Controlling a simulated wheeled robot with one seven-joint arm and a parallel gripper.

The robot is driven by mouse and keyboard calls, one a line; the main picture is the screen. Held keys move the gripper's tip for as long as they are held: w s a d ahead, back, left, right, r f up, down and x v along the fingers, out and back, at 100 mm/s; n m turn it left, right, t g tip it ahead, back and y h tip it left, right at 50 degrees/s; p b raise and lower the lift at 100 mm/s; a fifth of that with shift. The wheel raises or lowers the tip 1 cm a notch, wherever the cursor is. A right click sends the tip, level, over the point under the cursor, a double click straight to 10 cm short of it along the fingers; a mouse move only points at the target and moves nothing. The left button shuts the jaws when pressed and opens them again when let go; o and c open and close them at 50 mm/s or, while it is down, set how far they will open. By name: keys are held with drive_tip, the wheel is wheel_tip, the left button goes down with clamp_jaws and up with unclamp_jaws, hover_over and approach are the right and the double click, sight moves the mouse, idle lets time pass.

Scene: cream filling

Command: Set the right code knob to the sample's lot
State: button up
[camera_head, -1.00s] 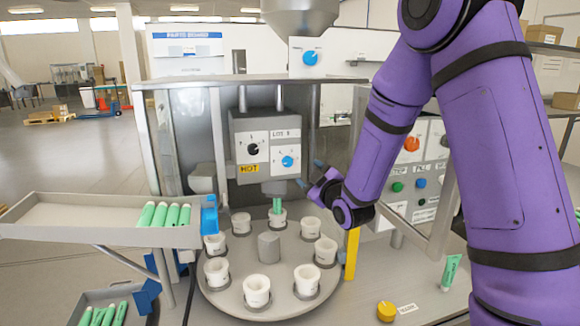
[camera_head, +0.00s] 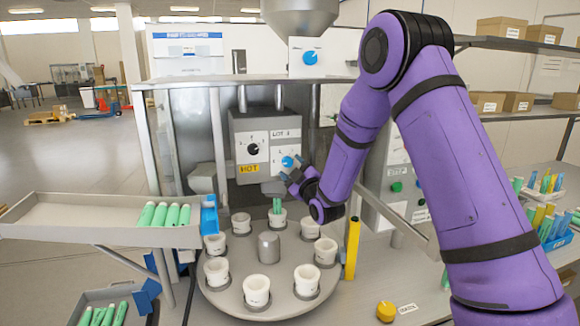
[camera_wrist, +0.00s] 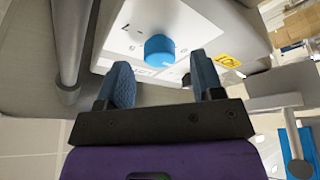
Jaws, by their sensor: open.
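The right code knob is the blue knob (camera_head: 287,161) on the white dial plate at the lower right of the grey sealing head (camera_head: 240,130). In the wrist view the blue knob (camera_wrist: 160,49) lies just beyond and between my fingertips, apart from them. My gripper (camera_head: 290,175) is open and empty, its two blue fingers pointing at the dial; it also shows in the wrist view (camera_wrist: 163,75). The black left knob (camera_head: 253,149) sits beside it. A lot label (camera_head: 286,133) is above the dial; its last character is too small to read. A green tube (camera_head: 277,205) stands below the head.
A round turntable (camera_head: 222,297) with several white cups lies below the head. A tray (camera_head: 70,222) with green tubes is at the left. A metal frame post (camera_head: 218,150) stands left of the head.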

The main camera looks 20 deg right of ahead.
drive_tip(key=shift+x, duration=0.95)
drive_tip(key=c, duration=0.9)
